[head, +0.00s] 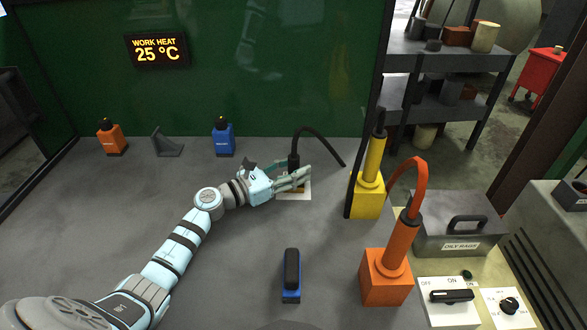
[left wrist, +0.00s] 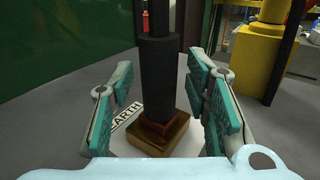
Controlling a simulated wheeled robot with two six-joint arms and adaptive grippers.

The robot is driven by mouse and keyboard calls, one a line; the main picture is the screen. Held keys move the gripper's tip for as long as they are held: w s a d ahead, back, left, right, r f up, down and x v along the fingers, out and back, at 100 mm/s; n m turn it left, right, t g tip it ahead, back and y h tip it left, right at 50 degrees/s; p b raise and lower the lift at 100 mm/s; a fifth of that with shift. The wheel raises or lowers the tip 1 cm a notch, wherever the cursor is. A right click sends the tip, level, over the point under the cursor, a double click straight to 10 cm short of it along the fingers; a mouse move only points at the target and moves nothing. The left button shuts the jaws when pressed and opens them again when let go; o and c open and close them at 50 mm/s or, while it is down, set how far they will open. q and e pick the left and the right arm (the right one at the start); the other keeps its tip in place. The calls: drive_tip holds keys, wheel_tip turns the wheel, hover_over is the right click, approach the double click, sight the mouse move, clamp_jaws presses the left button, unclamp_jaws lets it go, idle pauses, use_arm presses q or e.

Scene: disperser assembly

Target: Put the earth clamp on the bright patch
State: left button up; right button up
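The earth clamp (head: 293,160) is a black upright body on a brass-coloured block, with a black cable arching from its top to the right. In the left wrist view the clamp (left wrist: 158,80) stands between my fingers, its base on a white plate (left wrist: 125,122) marked "EARTH". The plate (head: 300,195) lies on the grey table. My left gripper (head: 304,178) is open, with a finger on each side of the clamp and gaps visible between them. I cannot make out a separate bright patch. My right gripper is out of view.
A yellow post (head: 368,190) and an orange post (head: 388,275) with a cable stand to the right. A blue block with a black handle (head: 291,275) stands in front. The left table area is clear.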

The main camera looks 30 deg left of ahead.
use_arm(q)
drive_tip(key=shift+r, duration=0.15)
drive_tip(key=shift+s+a, duration=0.15)
drive_tip(key=b+v, duration=0.1)
drive_tip(key=v, duration=1)
drive_tip(key=shift+s+a, duration=0.15)
drive_tip(key=shift+s, duration=0.1)
drive_tip(key=shift+r, duration=0.15)
